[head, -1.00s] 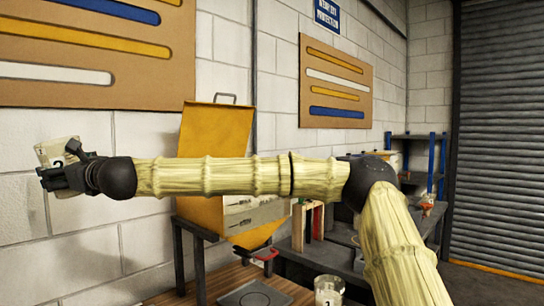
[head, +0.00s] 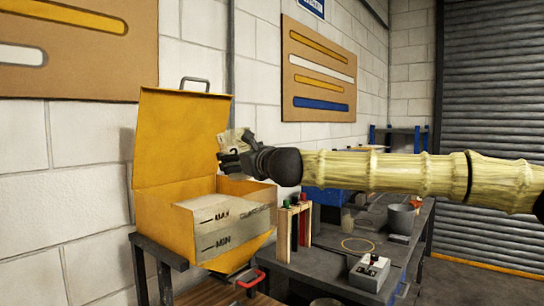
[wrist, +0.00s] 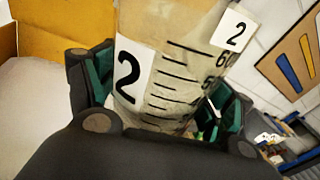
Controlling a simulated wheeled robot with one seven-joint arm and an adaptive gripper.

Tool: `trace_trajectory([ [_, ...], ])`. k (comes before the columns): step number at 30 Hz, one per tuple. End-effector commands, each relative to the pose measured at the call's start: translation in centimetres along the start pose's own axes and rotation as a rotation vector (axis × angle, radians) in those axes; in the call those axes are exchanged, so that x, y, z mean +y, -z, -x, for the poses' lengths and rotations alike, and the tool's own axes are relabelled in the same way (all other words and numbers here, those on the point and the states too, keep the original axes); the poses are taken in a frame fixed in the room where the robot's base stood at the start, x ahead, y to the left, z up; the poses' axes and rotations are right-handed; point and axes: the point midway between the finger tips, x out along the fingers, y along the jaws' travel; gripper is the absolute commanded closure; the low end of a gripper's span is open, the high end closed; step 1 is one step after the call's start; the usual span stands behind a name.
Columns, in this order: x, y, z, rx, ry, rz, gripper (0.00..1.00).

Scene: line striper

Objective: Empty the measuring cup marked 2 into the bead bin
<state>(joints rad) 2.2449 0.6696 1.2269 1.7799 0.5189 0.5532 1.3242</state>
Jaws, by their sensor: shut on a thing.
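The measuring cup marked 2 (head: 238,138) is a cloudy, see-through cup held in my gripper (head: 232,160). In the wrist view the cup (wrist: 172,75) shows its black 2 label and scale marks between the dark fingers, which press on it from both sides. It looks somewhat tilted; its contents cannot be made out. The bead bin (head: 158,210) is a yellow hopper with its lid (head: 180,140) raised against the wall and a MAX/MIN window on its front. A pale fill shows inside. In the head view, the cup and gripper appear above the bin's back right part.
The bin stands on a dark metal frame (head: 158,250). To its right, a dark bench holds a wooden rack (head: 283,240), a grey box with a switch (head: 369,272), a yellow ring (head: 357,245) and a grey bucket (head: 401,218). The wall is close behind.

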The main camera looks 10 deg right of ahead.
Motion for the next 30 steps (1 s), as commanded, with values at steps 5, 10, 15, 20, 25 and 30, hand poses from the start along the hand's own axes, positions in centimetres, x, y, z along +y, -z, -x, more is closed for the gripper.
trace_trajectory([
  [5,-0.5,-0.4,0.2,-0.002,0.004,0.039,0.68],
  [10,-1.6,-0.6,0.5,0.001,0.012,0.129,0.68],
  [15,-2.2,-0.6,0.6,0.003,0.011,0.248,0.68],
  [20,-2.5,-0.3,0.5,0.003,0.009,0.356,0.68],
  [25,-2.3,-0.1,0.4,0.002,0.008,0.349,0.68],
  [30,-2.3,-0.2,0.4,0.001,0.008,0.348,0.68],
])
